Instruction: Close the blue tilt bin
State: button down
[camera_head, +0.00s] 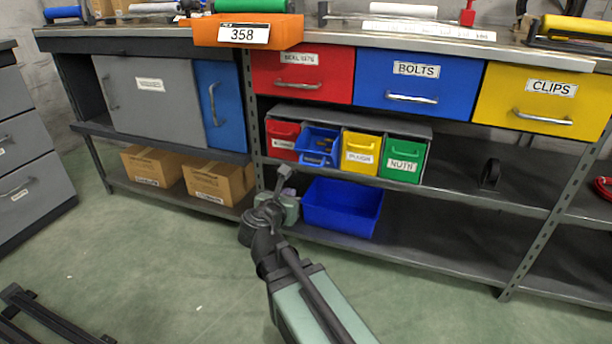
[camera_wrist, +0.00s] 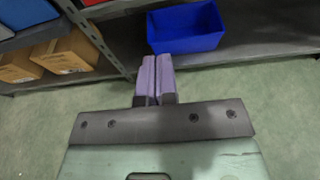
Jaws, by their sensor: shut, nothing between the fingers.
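The blue tilt bin (camera_head: 318,146) is in the grey rack under the red and blue drawers, between a red tilt bin (camera_head: 282,139) and a yellow one (camera_head: 360,152). It is tipped open: its front leans out past its neighbours and its inside shows, with small contents. My gripper (camera_head: 288,191) is below and left of it, in front of the lower shelf, apart from the bin. In the wrist view its purple fingers (camera_wrist: 155,79) are together with nothing between them. The blue tilt bin is not clearly visible in the wrist view.
A green tilt bin (camera_head: 403,160) stands at the rack's right end. An open blue box (camera_head: 342,207) sits on the lower shelf, also in the wrist view (camera_wrist: 185,28). Cardboard boxes (camera_head: 218,180) are left of a metal upright. Drawers overhang the rack.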

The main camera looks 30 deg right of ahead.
jog(key=r+x, duration=0.3)
jog(key=x, duration=0.9)
jog(key=shift+x, duration=0.8)
jog(key=shift+f, duration=0.15)
